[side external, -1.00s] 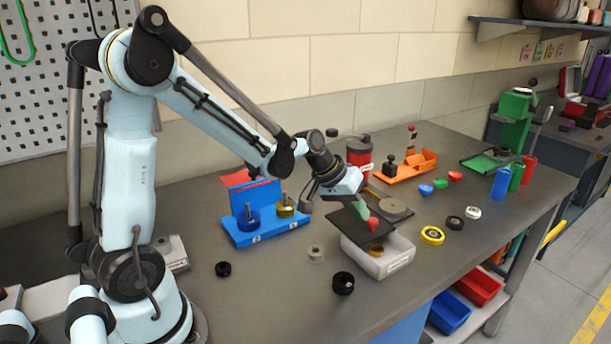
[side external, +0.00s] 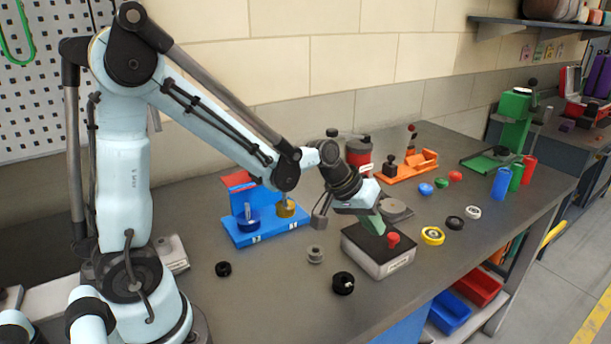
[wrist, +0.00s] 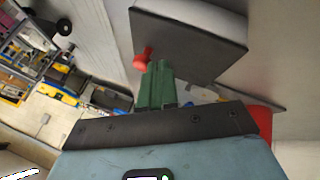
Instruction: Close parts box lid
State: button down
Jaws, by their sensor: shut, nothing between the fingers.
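The parts box (side external: 385,264) is a white box on the workbench, with its dark lid (side external: 372,239) lying flat over its top in the side view. The lid has a red knob (side external: 393,240). In the wrist view the dark lid (wrist: 195,50) and the red knob (wrist: 141,60) are in front of the fingers. My gripper (side external: 377,228) has green fingers and is shut and empty. The fingertips are just above or touching the lid, behind the knob; I cannot tell which. In the wrist view the shut fingers (wrist: 157,80) are beside the knob, not around it.
A blue holder (side external: 262,228) with spools stands left of the box. Black rings (side external: 343,283) and a grey spool (side external: 315,254) lie nearby. A yellow ring (side external: 432,236) is to the right, an orange tray (side external: 400,170) behind. The front bench surface is mostly clear.

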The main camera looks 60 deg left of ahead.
jog(key=a, duration=0.1)
jog(key=s+a+r, duration=0.1)
jog(key=shift+s+a, duration=0.2)
jog(key=shift+a, duration=0.15)
jog(key=v, duration=0.8)
jog(key=s+d+f+m+t+y, duration=0.1)
jog(key=s+d+m+y, duration=0.1)
jog(key=s, duration=0.6)
jog(key=shift+s+d+f+m+y, duration=0.25)
jog(key=shift+d+m+y, duration=0.15)
jog(key=shift+d+m, duration=0.6)
